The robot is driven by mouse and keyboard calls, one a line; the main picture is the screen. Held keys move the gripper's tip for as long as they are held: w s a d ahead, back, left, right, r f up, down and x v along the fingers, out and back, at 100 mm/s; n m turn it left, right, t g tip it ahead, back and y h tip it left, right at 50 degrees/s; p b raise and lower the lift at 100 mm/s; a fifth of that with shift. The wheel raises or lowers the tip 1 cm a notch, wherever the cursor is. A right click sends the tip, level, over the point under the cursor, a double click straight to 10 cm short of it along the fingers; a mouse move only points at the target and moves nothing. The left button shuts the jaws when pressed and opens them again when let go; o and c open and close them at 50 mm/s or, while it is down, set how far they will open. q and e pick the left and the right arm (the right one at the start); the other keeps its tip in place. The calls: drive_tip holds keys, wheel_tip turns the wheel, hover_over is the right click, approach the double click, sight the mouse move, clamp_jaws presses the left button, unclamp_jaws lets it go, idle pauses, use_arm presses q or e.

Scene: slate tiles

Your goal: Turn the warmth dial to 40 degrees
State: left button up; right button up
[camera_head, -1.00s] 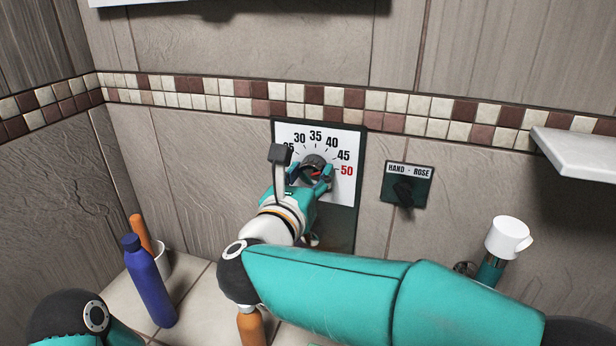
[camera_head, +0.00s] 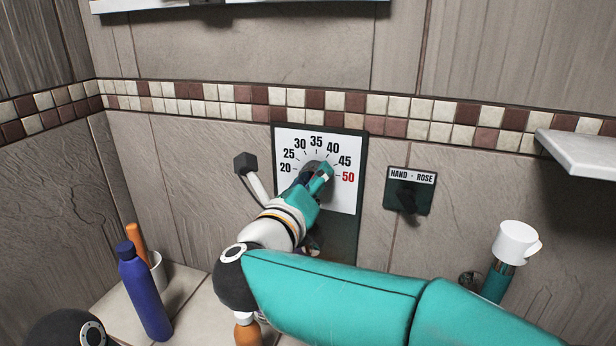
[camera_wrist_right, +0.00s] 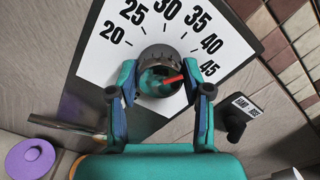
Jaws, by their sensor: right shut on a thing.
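The warmth dial (camera_wrist_right: 150,55) is a round dark knob with a red pointer, on a white scale plate (camera_head: 345,195) marked 20 to 50. In the right wrist view the red pointer (camera_wrist_right: 173,80) points roughly at 45, past 40. My right gripper (camera_head: 319,177) is at the knob and hides most of it in the head view. In the right wrist view its two fingers (camera_wrist_right: 158,82) are on opposite sides of the knob, shut on it. My left gripper is out of view; only part of my left arm shows at bottom left.
A dark HAND - ROSE switch (camera_head: 408,197) is right of the plate. A blue bottle (camera_head: 145,295) and an orange item (camera_head: 135,238) stand on the ledge at lower left.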

drive_tip(key=shift+r, duration=0.1)
drive_tip(key=o, duration=1.2)
drive_tip(key=shift+c, duration=0.2)
drive_tip(key=v, duration=1.2)
